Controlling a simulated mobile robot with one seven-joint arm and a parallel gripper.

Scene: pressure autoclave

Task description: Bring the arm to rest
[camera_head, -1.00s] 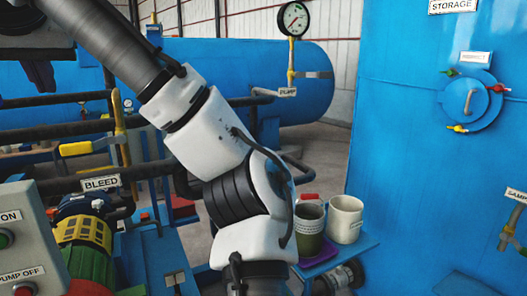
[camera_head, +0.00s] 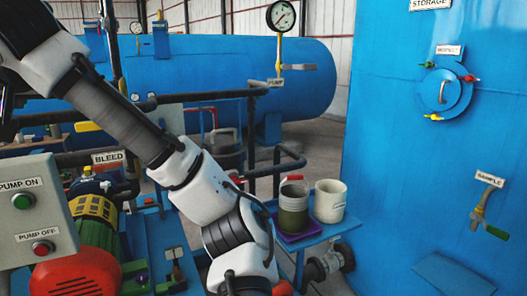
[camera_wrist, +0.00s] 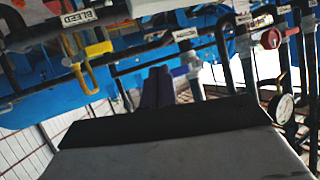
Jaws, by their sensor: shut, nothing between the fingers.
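My arm crosses the left half of the head view, from the bottom middle up to the upper left corner, bent at its white joints. My gripper lies outside the head view or is cut off at its left edge. In the wrist view, the two dark fingers of my gripper (camera_wrist: 158,88) show side by side beyond the grey wrist housing, shut and empty. Pipes and the upper edge of a blue surface are behind them, and nothing is seen touching them.
A control box (camera_head: 38,205) with pump buttons and a red-green motor (camera_head: 80,262) stand at lower left. A green-grey cup (camera_head: 293,210) and white cup (camera_head: 330,203) stand on a blue shelf right of my arm. The blue storage tank (camera_head: 400,150) fills the right.

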